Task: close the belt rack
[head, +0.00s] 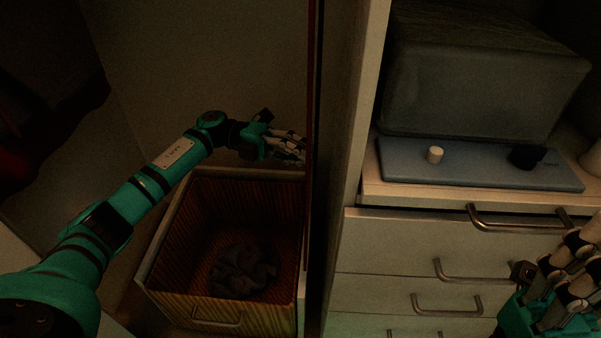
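A tall, thin reddish-brown upright strip (311,120) stands in the wardrobe opening beside the white divider; it may be part of the belt rack, but I cannot tell for sure. No belts can be made out. My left gripper (290,147) reaches in from the left above the back of the basket, its fingers close to the strip. I cannot tell whether they touch it or whether they are shut. My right gripper (562,277) is at the lower right in front of the drawers, partly cut off by the picture edge.
A basket drawer (160,245) stands below my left arm with a dark crumpled cloth (242,270) inside. To the right is a drawer unit (385,245) with metal handles. Above it, a grey box (480,85) stands behind a blue-grey tray (470,178) holding small items.

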